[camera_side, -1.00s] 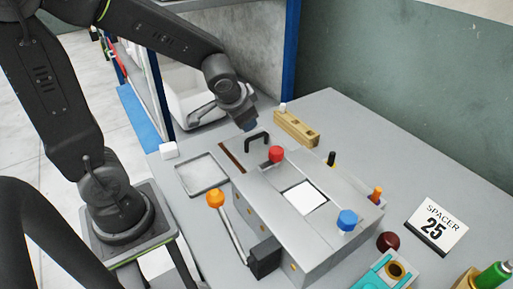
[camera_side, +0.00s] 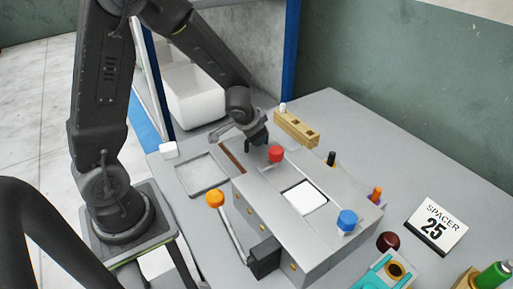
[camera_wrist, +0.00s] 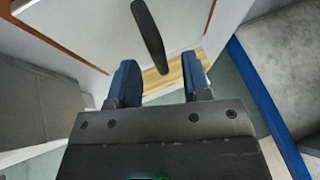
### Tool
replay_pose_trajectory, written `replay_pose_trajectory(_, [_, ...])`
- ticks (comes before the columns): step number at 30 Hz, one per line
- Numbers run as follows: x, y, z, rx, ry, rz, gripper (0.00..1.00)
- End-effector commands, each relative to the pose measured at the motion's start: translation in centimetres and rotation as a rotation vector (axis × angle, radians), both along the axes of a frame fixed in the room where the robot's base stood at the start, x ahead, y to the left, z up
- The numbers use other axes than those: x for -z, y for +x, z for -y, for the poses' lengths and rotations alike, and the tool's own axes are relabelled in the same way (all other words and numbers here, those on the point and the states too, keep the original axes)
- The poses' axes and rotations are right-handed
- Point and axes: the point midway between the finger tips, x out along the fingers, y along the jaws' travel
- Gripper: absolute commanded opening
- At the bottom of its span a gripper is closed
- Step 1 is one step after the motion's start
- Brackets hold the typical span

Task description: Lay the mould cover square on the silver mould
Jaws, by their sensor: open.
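The mould cover appears as a pale plate (camera_wrist: 100,22) with a black bar handle (camera_wrist: 150,35) in the wrist view. It lies at the back end of the grey press block, beside a brown strip (camera_side: 232,157). My gripper (camera_side: 258,143) is low over it and hides the handle in the side view. In the wrist view my gripper (camera_wrist: 160,85) is open, and the handle's near end shows between its fingers. A shallow silver rectangular tray (camera_side: 180,187) lies left of the block. A white square (camera_side: 305,197) sits in the block's top. I cannot tell which is the mould.
A red knob (camera_side: 276,154) stands close to my gripper. A wooden block (camera_side: 296,128) lies behind it. An orange-knobbed lever (camera_side: 215,198) and a blue knob (camera_side: 347,220) rise at the block.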

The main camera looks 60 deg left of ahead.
Motion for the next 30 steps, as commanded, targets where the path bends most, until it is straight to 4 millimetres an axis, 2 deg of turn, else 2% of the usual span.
replay_pose_trajectory(6, [2.0,1.1,-0.7,0.001,0.0,0.0,0.44])
replay_pose_trajectory(14, [2.2,1.3,-0.8,0.001,-0.001,0.001,0.44])
replay_pose_trajectory(28, [2.2,1.2,-0.8,0.001,-0.001,0.001,0.01])
replay_pose_trajectory(30, [2.2,1.2,-0.8,0.0,-0.001,0.001,0.0])
